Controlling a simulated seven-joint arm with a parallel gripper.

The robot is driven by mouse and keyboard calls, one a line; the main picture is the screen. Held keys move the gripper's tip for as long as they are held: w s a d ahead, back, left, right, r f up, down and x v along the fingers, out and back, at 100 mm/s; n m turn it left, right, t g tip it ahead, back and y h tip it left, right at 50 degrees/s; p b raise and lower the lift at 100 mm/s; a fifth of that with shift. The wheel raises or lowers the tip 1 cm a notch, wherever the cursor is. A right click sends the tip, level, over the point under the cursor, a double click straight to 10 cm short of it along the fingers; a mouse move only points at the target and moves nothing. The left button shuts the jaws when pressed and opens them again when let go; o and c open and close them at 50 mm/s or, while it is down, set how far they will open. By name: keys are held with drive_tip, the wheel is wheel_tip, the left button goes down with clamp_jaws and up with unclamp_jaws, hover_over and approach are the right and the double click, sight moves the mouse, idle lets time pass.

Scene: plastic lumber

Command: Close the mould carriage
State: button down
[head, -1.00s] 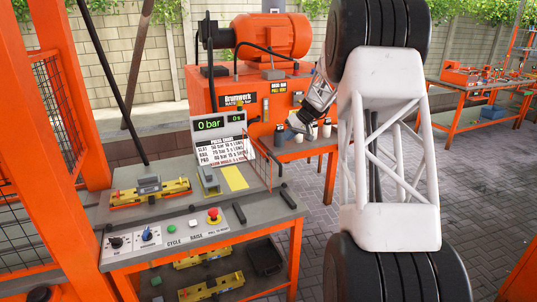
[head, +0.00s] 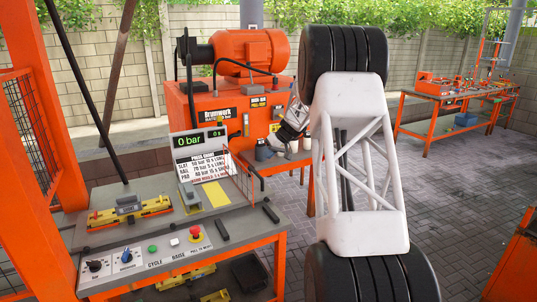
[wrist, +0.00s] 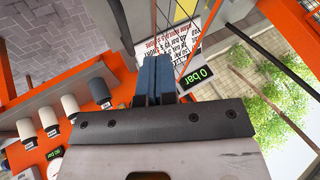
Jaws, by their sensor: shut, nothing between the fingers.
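A yellow mould with orange ends (head: 100,217) and a grey block on top lies on the grey bench top at the left. A second grey block (head: 190,198) stands to its right, beside a yellow stripe (head: 215,194). I cannot tell for sure which of these is the mould carriage. My gripper shows in the wrist view (wrist: 153,76), its blue fingers shut together and empty. In the head view my wrist is in front of the orange machine, right of the bench, and the fingertips are hard to make out.
A pressure display (head: 198,140) reads 0 bar above a printed chart (head: 202,168). Knobs, a green button and a red stop button (head: 196,232) line the bench front. Several cups (wrist: 70,104) stand by the orange machine (head: 215,105). Paved floor lies open at right.

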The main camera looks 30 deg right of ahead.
drive_tip(key=w+a+f, duration=0.3)
drive_tip(key=a+f, duration=0.3)
drive_tip(key=a, duration=0.1)
drive_tip(key=shift+a+f, duration=0.15)
drive_tip(key=shift+a, duration=0.15)
idle(0.4)
drive_tip(key=a, duration=7.1)
